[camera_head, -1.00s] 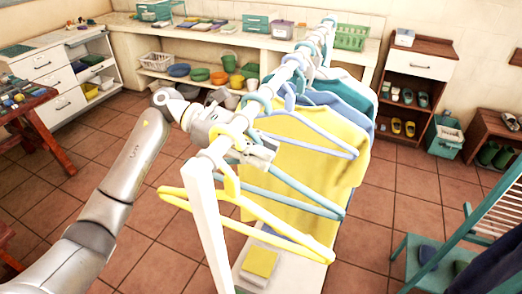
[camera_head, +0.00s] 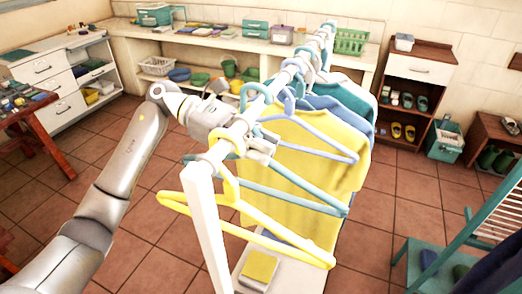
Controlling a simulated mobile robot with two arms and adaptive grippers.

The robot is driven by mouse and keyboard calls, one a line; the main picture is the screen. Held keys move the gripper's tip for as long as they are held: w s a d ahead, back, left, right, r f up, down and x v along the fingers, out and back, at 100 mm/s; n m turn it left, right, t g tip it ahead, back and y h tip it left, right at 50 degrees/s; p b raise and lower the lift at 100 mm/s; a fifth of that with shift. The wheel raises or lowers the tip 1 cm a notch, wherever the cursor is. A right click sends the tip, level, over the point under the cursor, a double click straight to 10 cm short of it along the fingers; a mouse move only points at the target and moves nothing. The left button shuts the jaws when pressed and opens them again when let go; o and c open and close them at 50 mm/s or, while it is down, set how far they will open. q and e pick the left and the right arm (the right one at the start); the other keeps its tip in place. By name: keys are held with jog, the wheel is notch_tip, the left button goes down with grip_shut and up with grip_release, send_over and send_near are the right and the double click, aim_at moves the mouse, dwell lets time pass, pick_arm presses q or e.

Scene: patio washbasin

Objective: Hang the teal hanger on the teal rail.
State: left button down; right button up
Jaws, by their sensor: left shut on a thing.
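A teal hanger (camera_head: 297,190) shows near the front end of a pale clothes rail (camera_head: 285,77), its long bar slanting down to the right. My left gripper (camera_head: 264,147) is shut at the top of this hanger, close against the rail. The gripper covers the hanger's hook, so I cannot tell whether it is over the rail. The rail looks whitish rather than teal, with coloured rings along it. A yellow hanger (camera_head: 250,228) hangs in front of the teal one, at the rail's near end. My right gripper is not in view.
Behind the teal hanger, a blue hanger (camera_head: 318,141) and a yellow garment (camera_head: 300,180) hang close by, with teal and blue garments farther back. The rail's white post (camera_head: 208,225) stands in front. A teal chair (camera_head: 420,262) stands at the lower right.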

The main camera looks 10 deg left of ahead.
pick_arm(q)
jog(key=shift+r, duration=0.25)
jog(key=b+v, duration=0.1)
jog(key=v, duration=0.2)
jog(key=f+b+v, duration=0.1)
jog(key=v, duration=0.2)
jog(key=b+v, duration=0.2)
jog(key=v, duration=0.1)
jog(key=shift+a+f, duration=0.15)
jog(key=shift+f, duration=0.05)
jog(key=shift+w+a+r, duration=0.1)
jog(key=shift+a, duration=0.4)
